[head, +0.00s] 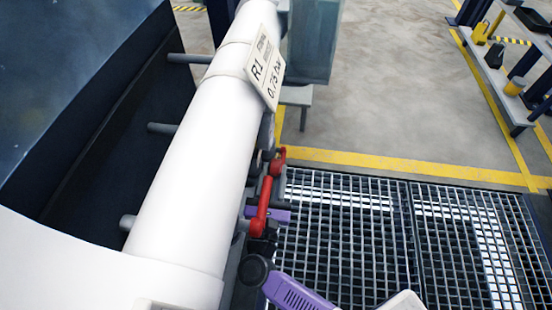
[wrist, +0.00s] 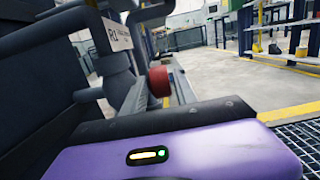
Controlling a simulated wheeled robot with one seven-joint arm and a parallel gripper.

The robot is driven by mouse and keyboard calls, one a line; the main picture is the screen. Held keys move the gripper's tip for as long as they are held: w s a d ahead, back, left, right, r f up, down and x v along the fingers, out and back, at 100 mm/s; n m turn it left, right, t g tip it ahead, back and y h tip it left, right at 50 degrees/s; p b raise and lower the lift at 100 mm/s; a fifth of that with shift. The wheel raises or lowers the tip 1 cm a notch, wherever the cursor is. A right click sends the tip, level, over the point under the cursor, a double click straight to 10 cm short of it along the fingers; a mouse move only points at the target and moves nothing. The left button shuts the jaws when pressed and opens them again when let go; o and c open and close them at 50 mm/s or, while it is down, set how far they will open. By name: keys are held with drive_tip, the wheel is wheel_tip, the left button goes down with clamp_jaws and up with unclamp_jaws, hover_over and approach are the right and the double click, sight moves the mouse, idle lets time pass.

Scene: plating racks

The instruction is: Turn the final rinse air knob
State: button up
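A red, round, knob-like piece (wrist: 160,82) shows in the wrist view, just beyond the dark front edge of my gripper's purple body. In the head view, a red handle-shaped piece (head: 262,207) lies beside the white pipe, with a smaller red piece (head: 279,160) beyond it. I cannot tell which red part is the final rinse air knob. My gripper's purple body (wrist: 170,155) fills the bottom of the wrist view. Its fingertips cannot be made out in either view, so contact and opening are unclear.
The thick white pipe (head: 190,170) runs along a dark tank on short grey stubs. A label plate (head: 266,68) reading R1 and 0.75 kW hangs on it. Floor grating (head: 350,235) lies to the right. A shelf (head: 500,75) stands far right. The floor between is clear.

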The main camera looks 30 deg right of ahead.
drive_tip(key=shift+v, duration=1.25)
drive_tip(key=shift+f, duration=0.1)
drive_tip(key=shift+w+d+r+t+h+b, duration=0.2)
drive_tip(key=shift+w+d+t+h+b, duration=0.45)
drive_tip(key=shift+b, duration=1.25)
drive_tip(key=shift+w+d+r+t+h+b, duration=0.25)
drive_tip(key=shift+w+d+t+b, duration=0.45)
drive_tip(key=shift+w+b, duration=0.9)
drive_tip(key=shift+s+b, duration=0.3)
drive_tip(key=shift+s, duration=0.05)
clamp_jaws()
